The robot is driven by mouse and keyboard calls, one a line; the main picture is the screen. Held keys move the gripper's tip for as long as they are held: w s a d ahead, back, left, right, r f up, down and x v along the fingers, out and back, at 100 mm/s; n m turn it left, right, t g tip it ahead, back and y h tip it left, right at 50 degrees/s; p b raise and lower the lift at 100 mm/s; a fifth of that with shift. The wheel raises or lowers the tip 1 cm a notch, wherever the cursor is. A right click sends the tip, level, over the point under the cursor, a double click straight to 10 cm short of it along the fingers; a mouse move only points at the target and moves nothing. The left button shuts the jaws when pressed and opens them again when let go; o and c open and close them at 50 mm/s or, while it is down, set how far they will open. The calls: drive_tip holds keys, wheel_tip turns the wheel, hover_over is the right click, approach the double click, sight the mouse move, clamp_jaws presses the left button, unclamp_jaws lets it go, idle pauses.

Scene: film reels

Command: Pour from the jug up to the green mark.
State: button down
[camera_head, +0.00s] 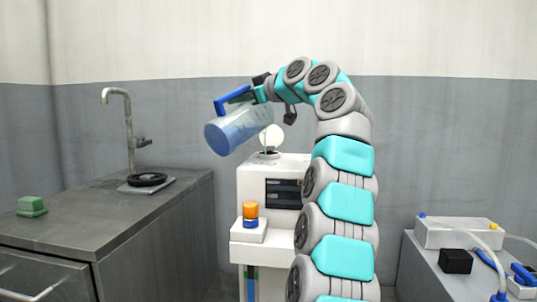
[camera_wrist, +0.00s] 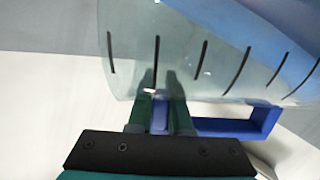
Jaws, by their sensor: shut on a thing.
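The clear jug (camera_head: 240,130) has a blue handle (camera_head: 233,98) and blue contents toward its lower left end. It is held tilted in the air, above and left of a white machine's (camera_head: 251,172) top. My gripper (camera_head: 259,88) is shut on the jug's handle. In the wrist view, my gripper (camera_wrist: 161,112) grips the blue handle (camera_wrist: 238,122) beside the jug wall (camera_wrist: 180,60), which has several black marks. Blue contents show at the upper right there.
A round white disc (camera_head: 272,137) stands up on the machine's top, close to the jug. An orange and blue knob (camera_head: 250,213) sits on its front ledge. A counter (camera_head: 75,220) with a tap (camera_head: 128,125) is left. A grey cabinet (camera_head: 425,275) with a white box and hoses is right.

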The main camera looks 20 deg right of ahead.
drive_tip(key=shift+d, duration=0.1)
drive_tip(key=shift+w+d+f+m, duration=0.2)
drive_tip(key=shift+f+m, duration=0.1)
drive_tip(key=shift+m, duration=0.1)
drive_tip(key=shift+f, duration=0.1)
drive_tip(key=shift+s+a+r, duration=0.1)
drive_tip(key=shift+r, duration=0.1)
idle(0.6)
drive_tip(key=shift+s+a+r+n, duration=0.2)
drive_tip(key=shift+a+r+n, duration=0.2)
drive_tip(key=shift+n, duration=0.2)
drive_tip(key=shift+s+a+r+n, duration=0.4)
drive_tip(key=shift+a+r+n, duration=0.3)
drive_tip(key=shift+r+n, duration=0.1)
drive_tip(key=shift+r, duration=0.15)
